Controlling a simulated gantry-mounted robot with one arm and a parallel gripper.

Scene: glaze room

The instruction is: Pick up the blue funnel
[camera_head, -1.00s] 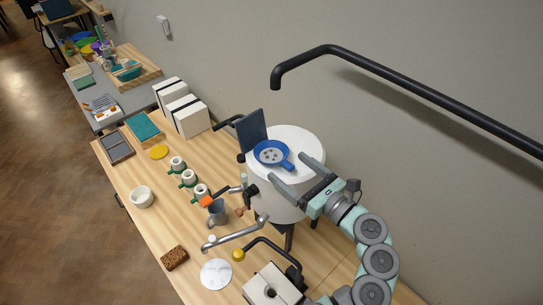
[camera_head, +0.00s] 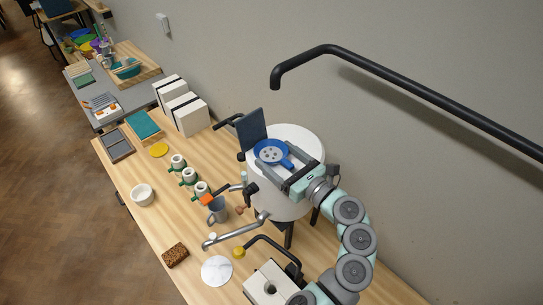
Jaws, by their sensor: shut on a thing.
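The blue funnel (camera_head: 270,150) lies on the round white top (camera_head: 302,139) of a drum-like stand. It looks like a shallow round dish with light spots inside and a short handle pointing lower right. My gripper (camera_head: 278,166) reaches in from the lower right with its fingers on either side of the handle. It is shut on the funnel's handle, which is partly hidden between the fingers. The funnel appears still at the level of the white top; I cannot tell any gap beneath it.
A dark upright panel (camera_head: 252,131) stands right behind the funnel to the left.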

